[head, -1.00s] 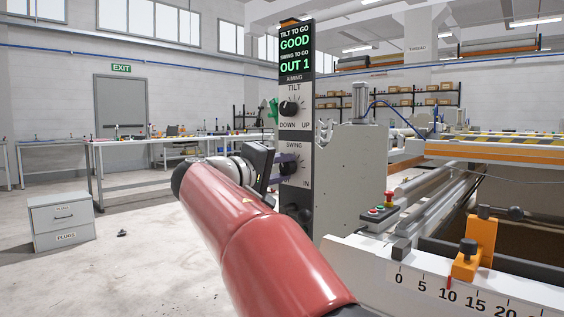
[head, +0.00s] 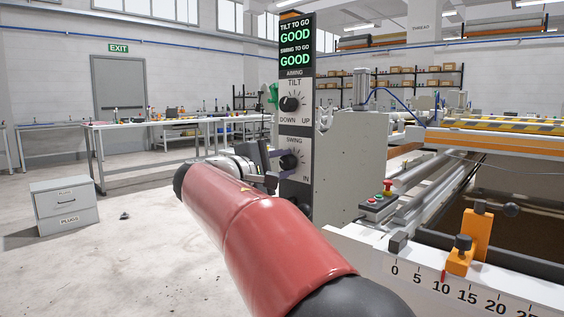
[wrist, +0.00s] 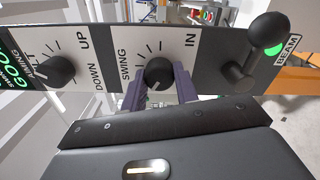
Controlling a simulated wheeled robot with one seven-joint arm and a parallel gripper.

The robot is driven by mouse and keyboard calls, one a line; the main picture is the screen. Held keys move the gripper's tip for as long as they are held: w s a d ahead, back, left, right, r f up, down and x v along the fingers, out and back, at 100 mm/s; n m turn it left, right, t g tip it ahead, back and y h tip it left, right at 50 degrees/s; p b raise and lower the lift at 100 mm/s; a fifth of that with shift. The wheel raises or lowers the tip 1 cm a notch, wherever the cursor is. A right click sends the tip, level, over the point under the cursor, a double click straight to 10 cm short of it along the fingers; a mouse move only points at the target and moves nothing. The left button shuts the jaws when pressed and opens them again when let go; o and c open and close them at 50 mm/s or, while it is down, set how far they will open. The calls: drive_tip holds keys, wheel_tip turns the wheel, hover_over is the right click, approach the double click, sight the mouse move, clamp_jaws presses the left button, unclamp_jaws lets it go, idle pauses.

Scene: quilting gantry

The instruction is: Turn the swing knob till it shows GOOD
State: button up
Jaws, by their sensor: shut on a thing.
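The swing knob (head: 289,161) is a round black knob on the white SWING panel of the upright control post; it also shows in the wrist view (wrist: 158,72). My gripper (head: 282,161) is shut on it, with a purple-grey finger on each side of the knob in the wrist view (wrist: 159,84). The display (head: 296,46) at the top of the post reads GOOD under TILT TO GO and GOOD under SWING TO GO, in green. Part of the SWING lettering and scale is hidden by my gripper in the head view.
The tilt knob (head: 289,104) sits above the swing knob. A black BEAM lever (wrist: 250,55) stands out beyond the IN side in the wrist view. A grey machine housing (head: 345,160) and a button box (head: 379,207) lie to the right. Floor at the left is open around a PLUGS cabinet (head: 65,205).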

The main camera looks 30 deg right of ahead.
idle(0.3)
drive_tip(key=o, duration=1)
drive_tip(key=shift+a, duration=0.1)
drive_tip(key=v, duration=0.7)
drive_tip(key=shift+s+a, duration=0.15)
drive_tip(key=shift+a, duration=0.15)
